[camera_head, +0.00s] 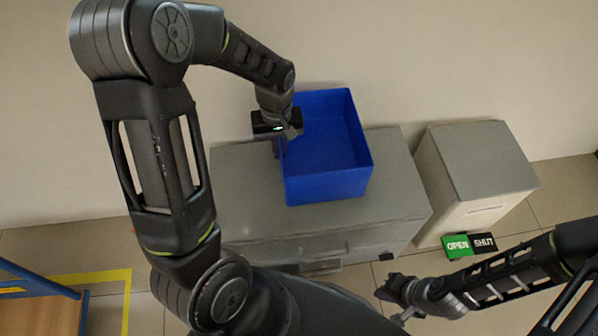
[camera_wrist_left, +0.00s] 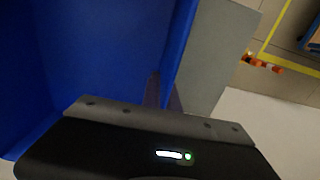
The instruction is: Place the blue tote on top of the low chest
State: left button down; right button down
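The blue tote (camera_head: 329,187) is upright over the top of the grey low chest (camera_head: 245,185), near its back and middle. I cannot tell whether its base touches the chest top. My left gripper (camera_head: 281,146) is at the tote's left wall. In the left wrist view, the gripper's fingers (camera_wrist_left: 163,92) sit one on each side of the blue tote wall (camera_wrist_left: 180,45), closed on it. The chest top also shows there (camera_wrist_left: 225,50). My right gripper (camera_head: 388,290) is low at the right, away from the tote, and its finger opening is unclear.
A smaller cabinet (camera_head: 480,160) with a grey top stands right of the chest. Green OPEN (camera_head: 457,246) and black SHUT (camera_head: 484,243) signs lie by it. A blue-framed rack (camera_head: 40,305) and yellow floor tape (camera_head: 105,276) are at the lower left. The wall is close behind.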

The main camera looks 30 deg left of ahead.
pick_arm(q)
notch_tip(320, 180, down, 5)
jog(key=shift+r+b, duration=0.1)
jog(key=shift+b, duration=0.35)
jog(key=shift+f+b, duration=0.45)
jog(key=shift+f, duration=1.55)
jog(key=c, duration=2.1)
grip_release()
jog(key=shift+f, duration=0.1)
jog(key=o, duration=0.5)
jog(key=shift+c, duration=0.2)
